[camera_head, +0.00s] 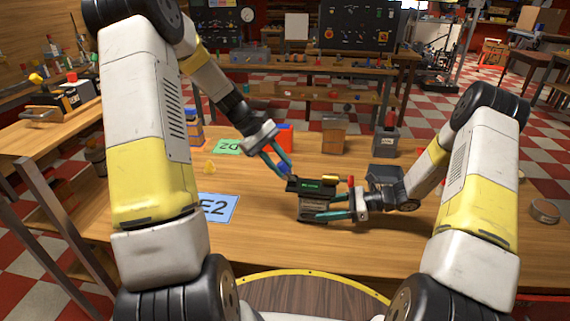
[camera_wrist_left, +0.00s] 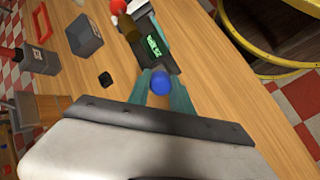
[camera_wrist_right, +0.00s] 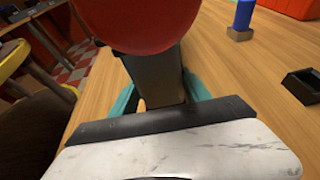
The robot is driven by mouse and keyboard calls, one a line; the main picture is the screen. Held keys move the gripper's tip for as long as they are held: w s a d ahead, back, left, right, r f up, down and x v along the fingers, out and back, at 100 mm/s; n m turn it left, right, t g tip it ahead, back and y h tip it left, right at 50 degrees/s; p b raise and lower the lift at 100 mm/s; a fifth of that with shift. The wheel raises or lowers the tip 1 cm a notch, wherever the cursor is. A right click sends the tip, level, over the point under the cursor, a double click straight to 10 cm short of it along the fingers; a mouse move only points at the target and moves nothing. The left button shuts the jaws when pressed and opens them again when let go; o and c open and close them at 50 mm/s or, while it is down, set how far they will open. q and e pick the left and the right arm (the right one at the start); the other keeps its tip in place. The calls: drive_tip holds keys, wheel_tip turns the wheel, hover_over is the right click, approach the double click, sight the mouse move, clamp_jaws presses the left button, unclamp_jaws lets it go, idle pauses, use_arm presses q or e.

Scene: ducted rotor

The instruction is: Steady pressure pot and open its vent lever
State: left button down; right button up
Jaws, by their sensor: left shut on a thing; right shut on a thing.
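The pressure pot (camera_head: 313,208) is a dark, boxy unit on the wooden table. It has a green-lit display, which also shows in the left wrist view (camera_wrist_left: 156,46), and a brass cylinder (camera_head: 331,180) on top. A red knob (camera_wrist_right: 135,18) fills the top of the right wrist view. My right gripper (camera_head: 335,207) is shut on the pot's dark body from the right. My left gripper (camera_head: 287,169) is at the pot's upper left. It is shut on a blue knob (camera_wrist_left: 161,83), which I take as the vent lever's end. The lever's arm is mostly hidden.
A dark grey bin (camera_head: 385,175) stands behind my right gripper. A red box (camera_head: 285,135), a wooden block (camera_head: 333,135) and a grey box (camera_head: 386,142) stand farther back. A blue E2 card (camera_head: 216,207) lies left of the pot. The table in front is clear.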

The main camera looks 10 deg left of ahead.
use_arm(q)
drive_tip(key=shift+a+f+h, duration=0.45)
drive_tip(key=shift+h, duration=0.55)
drive_tip(key=c, duration=1.1)
unclamp_jaws()
drive_tip(key=shift+c, duration=0.2)
drive_tip(key=shift+a, duration=0.15)
drive_tip(key=v, duration=1.1)
drive_tip(key=shift+a+r, duration=0.2)
drive_tip(key=shift+a, duration=0.15)
drive_tip(key=shift+w, duration=0.1)
use_arm(e)
drive_tip(key=o, duration=1.3)
